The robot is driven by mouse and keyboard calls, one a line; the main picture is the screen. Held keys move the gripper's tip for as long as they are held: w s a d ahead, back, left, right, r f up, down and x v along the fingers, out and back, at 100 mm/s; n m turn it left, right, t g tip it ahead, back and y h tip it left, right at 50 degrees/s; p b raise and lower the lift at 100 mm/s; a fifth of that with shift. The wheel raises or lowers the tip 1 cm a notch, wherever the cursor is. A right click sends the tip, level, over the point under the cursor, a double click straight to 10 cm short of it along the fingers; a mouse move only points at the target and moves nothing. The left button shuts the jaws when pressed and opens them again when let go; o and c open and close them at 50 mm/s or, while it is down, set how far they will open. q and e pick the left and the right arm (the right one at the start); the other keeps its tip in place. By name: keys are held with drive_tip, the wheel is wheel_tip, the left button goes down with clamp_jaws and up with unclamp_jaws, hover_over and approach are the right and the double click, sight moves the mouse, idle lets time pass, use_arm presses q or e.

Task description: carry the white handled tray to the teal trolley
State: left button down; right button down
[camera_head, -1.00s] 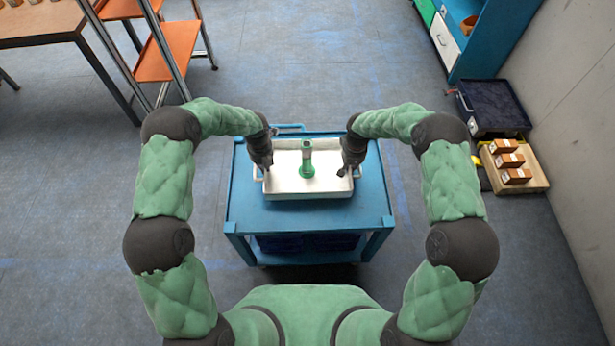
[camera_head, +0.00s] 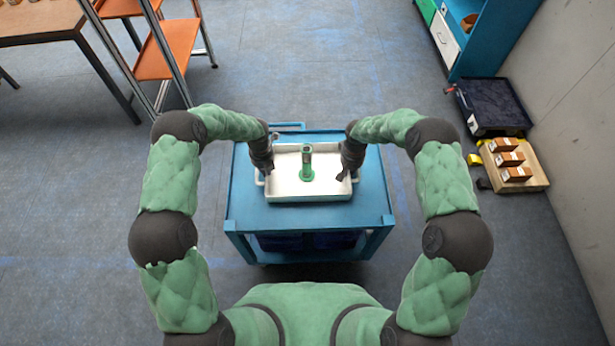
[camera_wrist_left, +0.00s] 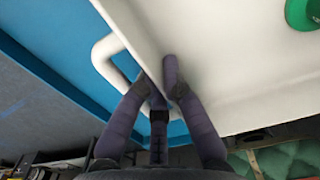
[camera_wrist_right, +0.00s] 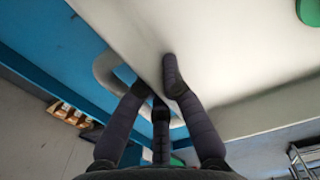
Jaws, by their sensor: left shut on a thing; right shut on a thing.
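The white handled tray (camera_head: 310,190) is over the top of the teal-blue trolley (camera_head: 310,216), in front of my body. Whether it touches the trolley top is hard to tell. A green scanner-like object (camera_head: 307,165) stands upright on its round base in the tray. My left gripper (camera_head: 263,172) is shut on the tray's left end, and the left wrist view shows its fingers on both sides of the wall beside the white handle (camera_wrist_left: 108,62). My right gripper (camera_head: 350,172) is shut on the right end wall beside the other handle (camera_wrist_right: 112,72).
An orange-shelved rack (camera_head: 165,55) and a wooden table (camera_head: 40,22) stand at the back left. A dark crate (camera_head: 492,105) and a wooden board with brown boxes (camera_head: 515,165) lie by the right wall. Floor around the trolley is clear.

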use_arm(q)
drive_tip(key=shift+f, duration=0.2)
use_arm(e)
drive_tip(key=shift+f, duration=0.2)
use_arm(q)
drive_tip(key=c, duration=1.4)
unclamp_jaws()
drive_tip(key=shift+f, duration=0.1)
use_arm(e)
drive_tip(key=c, duration=1.4)
unclamp_jaws()
use_arm(q)
wheel_tip(320, 180, up, 12)
use_arm(e)
wheel_tip(320, 180, up, 12)
drive_tip(key=shift+f, duration=0.1)
